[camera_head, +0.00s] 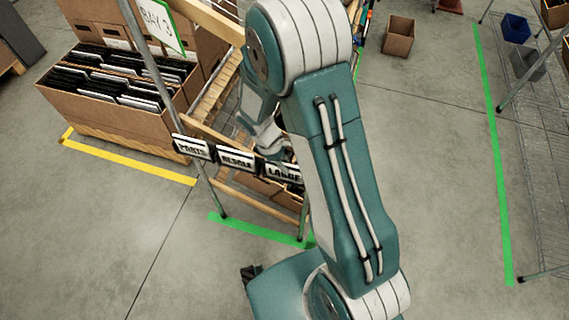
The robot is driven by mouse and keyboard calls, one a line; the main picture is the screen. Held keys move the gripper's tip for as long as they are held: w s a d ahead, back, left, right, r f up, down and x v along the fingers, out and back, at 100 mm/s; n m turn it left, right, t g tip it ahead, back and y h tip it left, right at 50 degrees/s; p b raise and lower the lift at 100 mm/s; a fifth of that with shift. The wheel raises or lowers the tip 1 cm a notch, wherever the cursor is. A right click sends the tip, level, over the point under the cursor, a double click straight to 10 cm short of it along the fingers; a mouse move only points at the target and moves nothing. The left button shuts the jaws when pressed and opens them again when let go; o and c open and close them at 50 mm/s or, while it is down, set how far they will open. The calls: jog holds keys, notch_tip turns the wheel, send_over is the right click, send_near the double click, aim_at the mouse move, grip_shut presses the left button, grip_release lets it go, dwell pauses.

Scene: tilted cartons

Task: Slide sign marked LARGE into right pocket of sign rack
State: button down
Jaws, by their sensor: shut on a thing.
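The sign marked LARGE (284,173) is white with black letters and shows at the right end of the sign rack, partly cut off by my arm. The dark sign rack (213,153) runs along the front of a tilted carton stand. A sign marked PARTS (192,148) sits at its left, and another sign (237,160), hard to read, sits in the middle. My gripper (282,153) is shut on the LARGE sign, at its top edge over the right pocket. My arm hides part of the grip, and I cannot tell how deep the sign sits.
A large carton (100,115) of dark files stands at the left behind yellow floor tape (130,160). Green tape (260,232) lies below the rack. A small brown box (398,37) and a wire shelf (540,130) are at the right. The floor between is clear.

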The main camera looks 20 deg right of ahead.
dwell(0.4)
jog(key=c, duration=0.7)
grip_release()
jog(key=shift+o, duration=0.2)
jog(key=v, duration=1.1)
jog(key=shift+w+a+r, duration=0.1)
jog(key=shift+r, duration=0.05)
jog(key=shift+a+r, duration=0.1)
jog(key=shift+r, duration=0.1)
